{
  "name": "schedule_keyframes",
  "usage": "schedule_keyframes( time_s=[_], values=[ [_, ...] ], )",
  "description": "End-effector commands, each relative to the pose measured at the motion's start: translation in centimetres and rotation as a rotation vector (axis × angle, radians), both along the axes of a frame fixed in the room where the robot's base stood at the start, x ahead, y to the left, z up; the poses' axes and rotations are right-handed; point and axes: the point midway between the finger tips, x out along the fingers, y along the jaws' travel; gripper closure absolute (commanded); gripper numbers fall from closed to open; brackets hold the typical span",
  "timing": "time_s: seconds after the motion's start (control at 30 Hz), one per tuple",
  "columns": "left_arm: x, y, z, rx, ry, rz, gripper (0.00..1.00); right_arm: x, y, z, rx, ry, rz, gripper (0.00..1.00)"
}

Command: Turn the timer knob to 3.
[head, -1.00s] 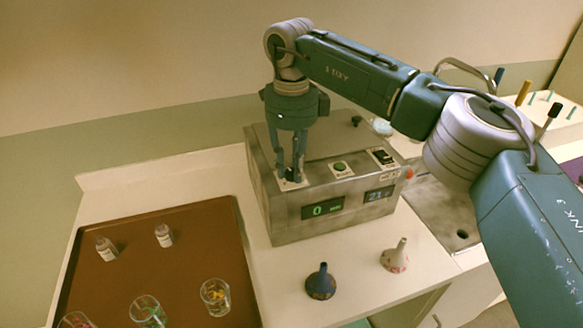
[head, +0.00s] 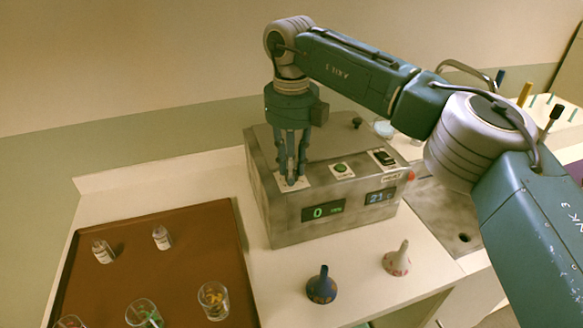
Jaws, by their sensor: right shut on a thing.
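The grey metal machine (head: 345,228) stands on the counter, with a green lit display reading 0 (head: 323,211) and a blue display reading about 21 (head: 381,196) on its front. My right gripper (head: 292,181) points straight down onto a pale plate (head: 305,180) on the left of the machine's top. Its fingers are shut around the timer knob, which they hide, so the knob's pointer and scale cannot be read. My left gripper is not in view.
A green button (head: 341,168) and a black switch (head: 384,157) sit right of the gripper. A brown tray (head: 200,255) holds two small bottles and several glasses. A sink lies right.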

Motion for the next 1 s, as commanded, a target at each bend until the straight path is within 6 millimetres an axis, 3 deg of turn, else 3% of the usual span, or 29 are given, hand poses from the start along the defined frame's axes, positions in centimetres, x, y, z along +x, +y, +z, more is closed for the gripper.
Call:
schedule_keyframes(
  time_s=[0.53, 0.57, 0.63, 1.0],
  values=[
    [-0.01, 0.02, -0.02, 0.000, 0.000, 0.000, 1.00, 0.15, -0.01, 0.25, 0.002, -0.006, -0.024, 1.00],
    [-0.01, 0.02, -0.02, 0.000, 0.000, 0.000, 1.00, 0.16, -0.02, 0.26, 0.002, -0.006, -0.024, 0.71],
    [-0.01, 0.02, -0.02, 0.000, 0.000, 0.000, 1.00, 0.14, -0.02, 0.24, 0.002, -0.006, -0.024, 0.58],
    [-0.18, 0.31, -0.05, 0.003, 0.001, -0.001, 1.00, 0.08, 0.00, 0.61, 0.000, -0.003, -0.022, 0.58]
  ],
)
